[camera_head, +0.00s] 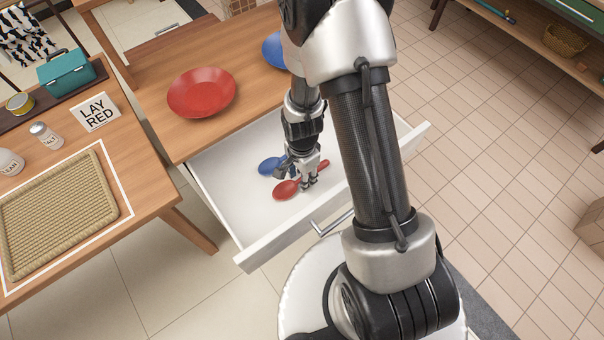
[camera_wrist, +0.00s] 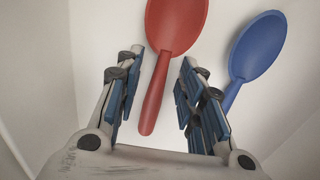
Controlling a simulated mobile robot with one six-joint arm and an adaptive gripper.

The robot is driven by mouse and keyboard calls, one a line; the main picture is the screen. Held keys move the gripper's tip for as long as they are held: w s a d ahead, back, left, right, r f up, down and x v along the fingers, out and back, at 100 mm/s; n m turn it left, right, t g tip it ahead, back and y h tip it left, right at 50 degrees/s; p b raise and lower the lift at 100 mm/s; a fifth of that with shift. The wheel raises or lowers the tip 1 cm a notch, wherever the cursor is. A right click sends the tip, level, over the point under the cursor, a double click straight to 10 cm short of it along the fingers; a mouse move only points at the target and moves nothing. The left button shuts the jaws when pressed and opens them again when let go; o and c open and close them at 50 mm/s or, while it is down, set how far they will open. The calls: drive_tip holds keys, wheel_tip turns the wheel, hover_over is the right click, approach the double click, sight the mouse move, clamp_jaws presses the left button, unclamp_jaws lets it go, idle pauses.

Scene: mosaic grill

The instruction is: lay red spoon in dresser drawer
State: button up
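The red spoon (camera_head: 286,189) lies in the open white dresser drawer (camera_head: 226,204), its bowl toward the lower left. In the wrist view the red spoon (camera_wrist: 177,24) has its handle pointing back between my fingers. My gripper (camera_head: 309,182) is down inside the drawer over the spoon's handle. In the wrist view my gripper (camera_wrist: 157,88) is open, with a gap on both sides of the handle. A blue spoon (camera_head: 269,165) lies beside the red one in the drawer; in the wrist view the blue spoon (camera_wrist: 257,47) is right of my fingers.
The dresser top (camera_head: 160,60) carries a red plate (camera_head: 202,92) and a partly hidden blue plate (camera_head: 274,50). A side table holds a woven mat (camera_head: 58,213), a "LAY RED" sign (camera_head: 96,112), shakers and a teal box (camera_head: 66,71). Drawer walls surround my gripper.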

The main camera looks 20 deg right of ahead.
wheel_tip(320, 180, up, 22)
drive_tip(key=n+t+p, duration=0.1)
drive_tip(key=n+p, duration=0.2)
drive_tip(key=p, duration=0.2)
drive_tip(key=s+r+n+t, duration=0.3)
drive_tip(key=s+r+n, duration=0.8)
drive_tip(key=s+r, duration=0.4)
wheel_tip(320, 180, up, 3)
drive_tip(key=shift+r+t, duration=0.2)
drive_tip(key=shift+t, duration=0.1)
